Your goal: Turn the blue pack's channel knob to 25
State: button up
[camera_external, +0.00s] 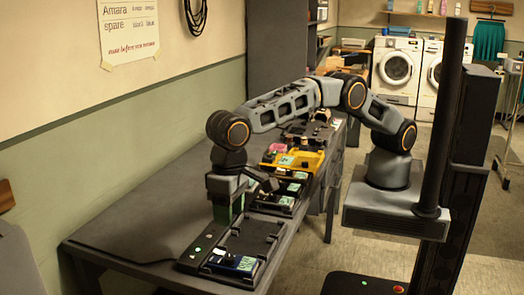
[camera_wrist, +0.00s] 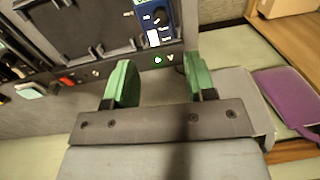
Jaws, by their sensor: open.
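The blue pack (camera_external: 232,263) lies at the near end of a black cradle (camera_external: 255,228) on the bench, with a pale label or screen on it. In the wrist view the blue pack (camera_wrist: 153,18) is cut off by the top edge. A dark round knob (camera_wrist: 159,17) shows on its face; its setting is too small to read. My gripper (camera_external: 228,216) points down over the bench, left of the cradle and apart from the pack. In the wrist view my gripper (camera_wrist: 160,80) has its green fingers wide apart, with nothing between them.
More cradles line the bench, including a yellow one (camera_external: 308,160) farther back. The bench's left part (camera_external: 130,222) is bare beside the wall. A purple item (camera_wrist: 285,98) lies at the right of the wrist view. Washing machines (camera_external: 397,68) stand far behind.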

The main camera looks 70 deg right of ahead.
aim_at(230, 257)
jog(key=shift+r, duration=1.4)
jog(key=f+m, duration=0.1)
jog(key=f, duration=0.3)
jog(key=f+m, duration=0.1)
jog(key=f, duration=0.4)
jog(key=a+f+m+p, duration=0.1)
jog(key=f, duration=0.4)
jog(key=shift+m+h, duration=0.3)
jog(key=shift+h, duration=0.1)
jog(key=shift+c, duration=0.5)
